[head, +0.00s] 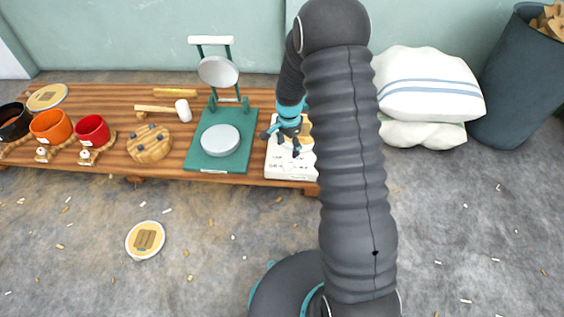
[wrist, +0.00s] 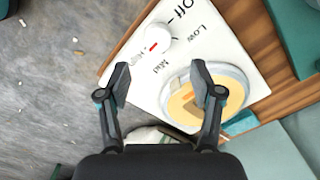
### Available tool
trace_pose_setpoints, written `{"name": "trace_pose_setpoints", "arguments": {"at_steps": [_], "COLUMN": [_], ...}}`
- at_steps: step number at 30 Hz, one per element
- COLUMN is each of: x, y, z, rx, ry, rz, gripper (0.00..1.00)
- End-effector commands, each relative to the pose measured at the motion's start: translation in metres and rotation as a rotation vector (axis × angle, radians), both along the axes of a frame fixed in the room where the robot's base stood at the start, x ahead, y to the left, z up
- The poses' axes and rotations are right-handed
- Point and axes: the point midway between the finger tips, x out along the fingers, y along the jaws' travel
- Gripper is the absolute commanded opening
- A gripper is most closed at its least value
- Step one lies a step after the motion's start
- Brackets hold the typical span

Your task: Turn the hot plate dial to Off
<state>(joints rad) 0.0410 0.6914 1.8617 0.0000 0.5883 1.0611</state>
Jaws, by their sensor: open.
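The white hot plate (head: 279,172) stands at the right end of the wooden bench, partly hidden by my arm. In the wrist view the hot plate (wrist: 238,50) shows printed labels Off, Low, Mid and one partly hidden, apparently High. Its round white dial (wrist: 160,33) has a red mark on the side facing Mid and the partly hidden label. A round piece with a tan middle (wrist: 232,84) sits on the plate. My gripper (wrist: 160,88) is open and empty, its fingers apart over the plate, with the dial beyond them. It also shows above the plate in the head view (head: 284,139).
A green press (head: 203,162) with a round white pad stands left of the hot plate on the bench (head: 100,165). A mallet (head: 183,110), a wooden block (head: 149,145) and several pots lie further left. White sacks (head: 425,85) and a grey bin (head: 512,85) stand right.

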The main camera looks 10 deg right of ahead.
Motion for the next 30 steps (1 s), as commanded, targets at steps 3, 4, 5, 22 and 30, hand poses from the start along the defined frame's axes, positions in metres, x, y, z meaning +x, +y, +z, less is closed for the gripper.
{"name": "trace_pose_setpoints", "arguments": {"at_steps": [3, 4, 5, 22, 30], "x": [-0.001, -0.001, -0.001, 0.000, 0.000], "y": [0.000, 0.000, 0.000, 0.001, 0.001], "z": [-0.025, -0.030, -0.036, -0.082, -0.081], "rx": [0.000, 0.000, 0.000, 0.000, 0.000], "ry": [0.004, 0.004, 0.004, 0.000, 0.000], "rz": [0.001, 0.001, 0.001, 0.002, 0.003], "gripper": [0.65, 0.65, 0.65, 0.65, 0.38]}}
